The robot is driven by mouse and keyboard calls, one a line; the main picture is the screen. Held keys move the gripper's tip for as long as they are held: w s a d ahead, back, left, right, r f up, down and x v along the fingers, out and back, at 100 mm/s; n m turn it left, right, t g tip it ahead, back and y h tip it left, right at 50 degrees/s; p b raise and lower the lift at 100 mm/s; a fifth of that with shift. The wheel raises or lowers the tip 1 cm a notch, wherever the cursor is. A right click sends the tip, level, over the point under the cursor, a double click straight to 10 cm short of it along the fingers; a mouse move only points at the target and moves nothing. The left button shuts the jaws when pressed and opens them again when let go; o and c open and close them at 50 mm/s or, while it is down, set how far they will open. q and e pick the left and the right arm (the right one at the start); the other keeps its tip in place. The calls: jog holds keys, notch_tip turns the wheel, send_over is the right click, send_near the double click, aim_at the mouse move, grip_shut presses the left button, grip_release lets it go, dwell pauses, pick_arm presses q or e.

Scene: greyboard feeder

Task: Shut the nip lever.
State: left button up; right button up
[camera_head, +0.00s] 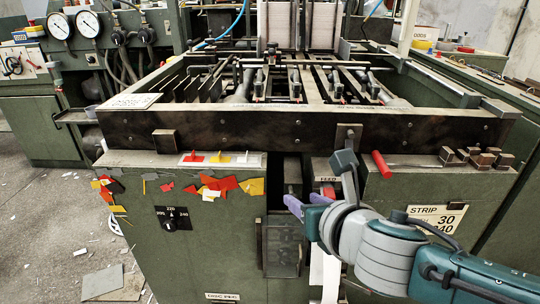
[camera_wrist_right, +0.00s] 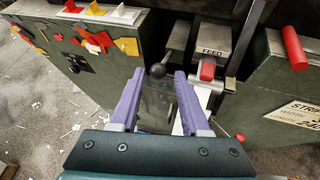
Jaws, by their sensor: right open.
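No part carries a readable nip lever label, so I cannot tell for certain which handle it is. In the right wrist view a dark ball knob (camera_wrist_right: 158,70) shows between the fingertips of my right gripper (camera_wrist_right: 160,80); whether they touch it is unclear. A red-tipped lever (camera_wrist_right: 207,70) is just right of the fingers, below the FEED plate (camera_wrist_right: 211,49). A red cylindrical handle (camera_wrist_right: 295,48) stands further right, and also shows in the head view (camera_head: 381,165). My right gripper (camera_head: 306,202) is open with purple fingers before the slot in the green machine front. My left gripper is out of view.
The green cabinet (camera_head: 200,240) carries a black dial (camera_head: 174,218) and scattered coloured scraps on its left. A dark metal beam (camera_head: 250,126) crosses above the slot. Small metal blocks (camera_head: 482,160) lie at the right. The floor (camera_head: 60,250) at left is littered.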

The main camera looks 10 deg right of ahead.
jog(key=shift+p+v, duration=0.9)
jog(key=shift+v, duration=1.85)
jog(key=shift+r, duration=0.1)
